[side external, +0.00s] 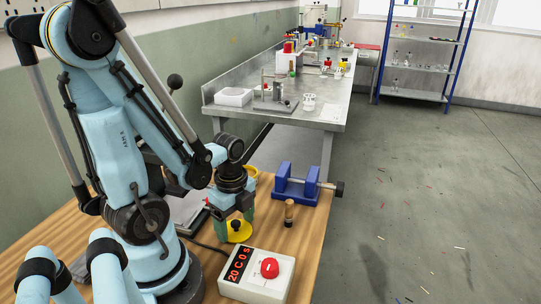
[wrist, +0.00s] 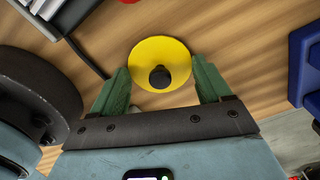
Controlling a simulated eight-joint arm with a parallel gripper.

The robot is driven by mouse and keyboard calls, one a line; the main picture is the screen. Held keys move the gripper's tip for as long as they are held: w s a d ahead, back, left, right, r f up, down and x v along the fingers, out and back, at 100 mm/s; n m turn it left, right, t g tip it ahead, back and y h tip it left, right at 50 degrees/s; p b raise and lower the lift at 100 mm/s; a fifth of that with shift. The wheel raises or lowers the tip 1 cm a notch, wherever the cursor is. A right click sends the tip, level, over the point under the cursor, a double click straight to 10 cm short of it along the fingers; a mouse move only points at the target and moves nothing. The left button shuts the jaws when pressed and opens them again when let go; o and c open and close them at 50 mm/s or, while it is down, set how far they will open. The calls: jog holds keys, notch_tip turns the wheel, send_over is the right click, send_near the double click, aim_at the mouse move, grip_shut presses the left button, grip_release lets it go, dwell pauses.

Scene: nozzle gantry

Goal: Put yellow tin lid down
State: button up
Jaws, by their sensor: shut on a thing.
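The yellow tin lid (side external: 238,233) is a round yellow disc with a black knob on top. In the wrist view the lid (wrist: 147,52) lies between the green fingers of my gripper (wrist: 162,76). My gripper (side external: 238,213) points down over the wooden table in the side view and is shut on the lid. The lid is level and close to the tabletop; I cannot tell whether it touches. A yellow rounded thing (side external: 252,171) shows partly behind my wrist, mostly hidden; it may be the tin.
A white control box (side external: 257,275) with a red knob stands in front of the lid. A small wooden-handled piece (side external: 289,213) and a blue vise (side external: 297,185) stand to the right. A dark cable (wrist: 88,58) runs left of the lid. Bare wood lies between them.

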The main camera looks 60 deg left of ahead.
aim_at(235, 222)
jog(key=shift+f, duration=0.15)
jog(key=o, duration=1)
jog(key=shift+c, duration=0.2)
jog(key=shift+r, duration=6.05)
jog(key=w+d+r+n+t, duration=0.1)
jog(key=w+d+n+t, duration=0.6)
jog(key=w+n, duration=0.3)
jog(key=d+n, duration=0.1)
jog(key=n, duration=0.2)
jog(key=shift+w+d+r+n, duration=0.25)
jog(key=shift+w+r+n, duration=0.05)
